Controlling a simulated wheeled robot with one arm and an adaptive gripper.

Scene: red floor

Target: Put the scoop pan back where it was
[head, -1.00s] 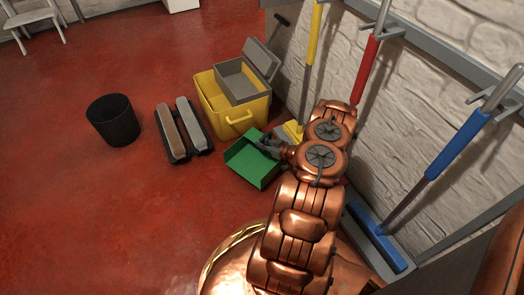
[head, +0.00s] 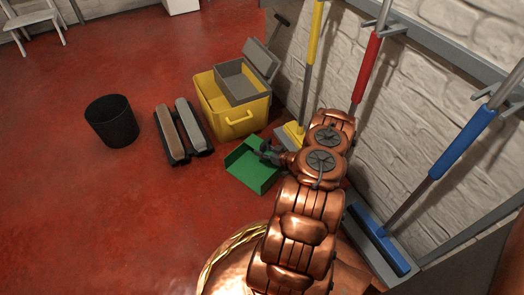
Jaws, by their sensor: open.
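The green scoop pan (head: 249,171) lies on the red floor in the middle of the head view, in front of the yellow bucket. My gripper (head: 266,152) is at the pan's upper right edge, beside where its handle would be. It is open, but the fingertips are small and dark here. I cannot tell whether they touch the pan. My copper arm hides the floor to the right of the pan.
The yellow bucket (head: 237,121) with a grey insert stands behind the pan. A yellow broom (head: 294,134), a red-handled tool (head: 366,66) and a blue broom (head: 381,238) stand along the wall. A black bin (head: 112,124) and a two-bar brush unit (head: 174,155) stand left. The floor at lower left is clear.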

